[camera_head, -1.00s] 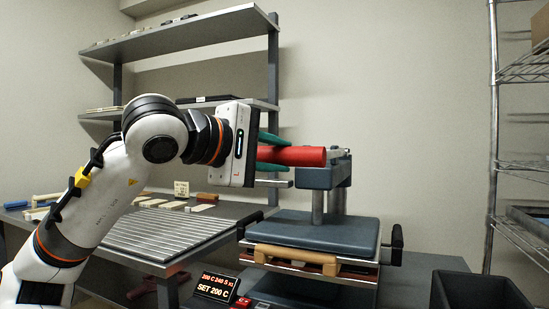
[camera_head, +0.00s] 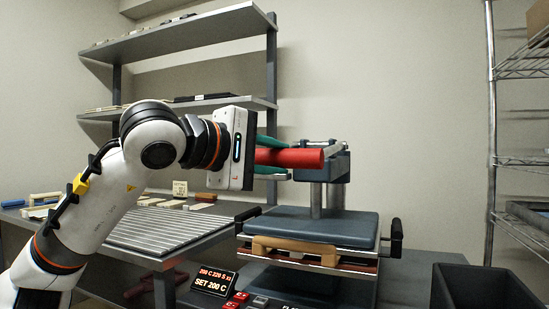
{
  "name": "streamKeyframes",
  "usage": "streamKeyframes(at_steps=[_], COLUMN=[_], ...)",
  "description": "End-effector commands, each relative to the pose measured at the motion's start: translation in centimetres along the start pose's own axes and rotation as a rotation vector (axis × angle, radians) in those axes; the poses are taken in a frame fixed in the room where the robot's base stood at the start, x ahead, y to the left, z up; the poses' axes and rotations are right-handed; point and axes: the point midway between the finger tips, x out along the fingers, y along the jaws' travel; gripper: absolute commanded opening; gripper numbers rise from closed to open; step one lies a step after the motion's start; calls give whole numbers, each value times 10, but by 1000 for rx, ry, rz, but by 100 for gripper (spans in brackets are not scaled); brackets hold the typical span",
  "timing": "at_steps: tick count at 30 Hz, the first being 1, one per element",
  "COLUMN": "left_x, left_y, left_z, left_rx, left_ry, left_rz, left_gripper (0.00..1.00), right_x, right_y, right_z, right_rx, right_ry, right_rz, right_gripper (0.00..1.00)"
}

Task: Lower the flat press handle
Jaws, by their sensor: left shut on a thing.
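The flat press (camera_head: 310,228) stands right of centre, with a blue-grey upper plate, a column and a head block. Its handle (camera_head: 295,158) is a thick red grip at the end of a metal bar and lies about level. My left gripper (camera_head: 272,157) comes in from the left, with its green fingers above and below the red handle, shut on it. A tan wooden piece (camera_head: 295,249) shows at the front below the upper plate. The right gripper is out of view.
A display (camera_head: 214,280) reading "SET 200 C" and red buttons (camera_head: 236,299) sit in front of the press. A dark bin (camera_head: 485,288) stands at lower right. A ribbed bench (camera_head: 170,232) is at left, and a wire rack (camera_head: 520,160) at right.

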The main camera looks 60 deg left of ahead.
Motion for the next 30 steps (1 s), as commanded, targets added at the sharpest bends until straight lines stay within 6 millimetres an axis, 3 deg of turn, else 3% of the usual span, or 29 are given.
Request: streamKeyframes(at_steps=[2,3,7,17,30], left_x=[3,4,4,-4,-89], left_y=[11,11,10,6,5], left_z=[-3,-3,-3,-2,-2], left_rx=[6,6,6,4,5], left_ry=[3,3,3,2,2], left_rz=[31,32,30,18,19], left_gripper=[0,31,51,51,51], right_x=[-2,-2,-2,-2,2], right_y=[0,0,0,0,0], right_z=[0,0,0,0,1], right_rx=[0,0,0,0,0], right_ry=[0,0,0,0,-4], right_rz=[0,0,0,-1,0], right_gripper=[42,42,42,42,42])
